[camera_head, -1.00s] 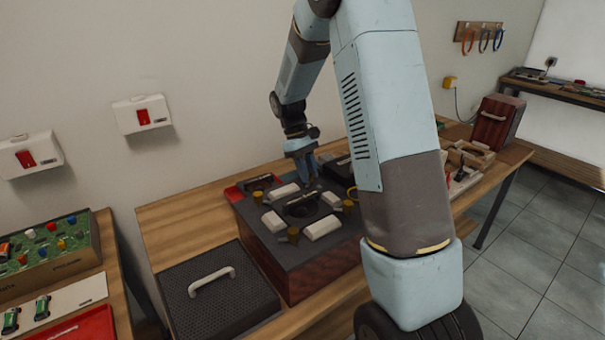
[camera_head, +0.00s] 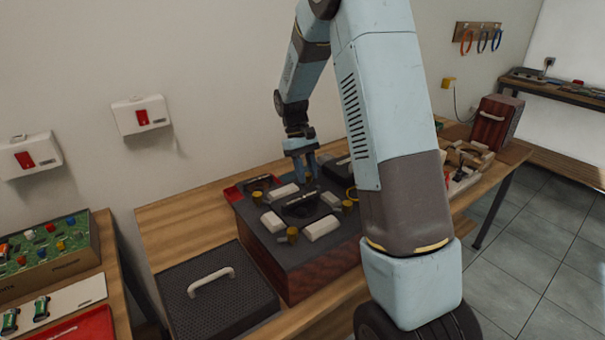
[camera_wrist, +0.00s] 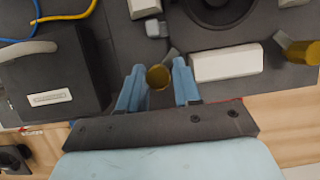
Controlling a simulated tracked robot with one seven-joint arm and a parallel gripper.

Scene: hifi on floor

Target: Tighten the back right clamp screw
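The back right clamp screw, a brass knob (camera_head: 308,178), stands at the far edge of the dark-topped box (camera_head: 285,268). It also shows in the wrist view (camera_wrist: 159,76), between my two blue fingers. My gripper (camera_head: 305,165) points down over this screw; the wrist view shows its fingers (camera_wrist: 159,82) spread, one on each side. A narrow gap seems to show beside the knob. Other brass screws stand at the left (camera_head: 258,197), front (camera_head: 292,235) and right (camera_head: 347,206) of the box top. One shows at the right of the wrist view (camera_wrist: 302,50).
White blocks (camera_head: 323,228) and a round dark part (camera_head: 300,205) lie on the box top. A black case with a grey handle (camera_wrist: 48,75) and blue and yellow cables (camera_wrist: 65,17) are close to my gripper. A perforated black panel (camera_head: 220,295) lies at the front left.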

